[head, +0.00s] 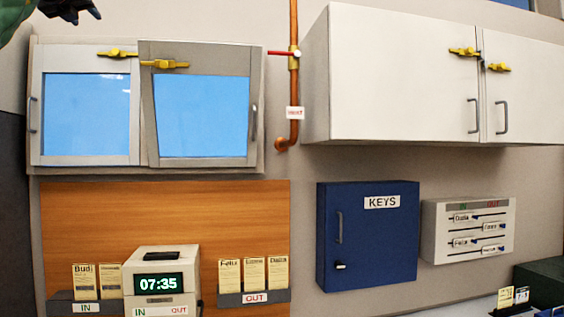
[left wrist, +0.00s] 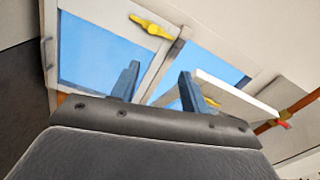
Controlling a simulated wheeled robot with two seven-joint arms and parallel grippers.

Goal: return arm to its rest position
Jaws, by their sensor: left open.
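My left gripper (head: 70,10) is at the top left edge of the head view, with only its dark fingers and a bit of green arm showing. In the left wrist view the left gripper (left wrist: 157,82) has its two blue-grey fingers apart, with nothing between them. It points towards the glass-fronted wall cabinet (head: 90,162), which lies beyond the fingers. I cannot tell the exact gap to it. My right gripper does not show.
The cabinet's right door (head: 147,100) seems to stand slightly out. A copper pipe (head: 294,75) with a red valve handle (head: 281,53) runs beside it. A white cupboard (head: 400,75) hangs right. Below are a blue key box (head: 368,250) and a time clock (head: 160,260).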

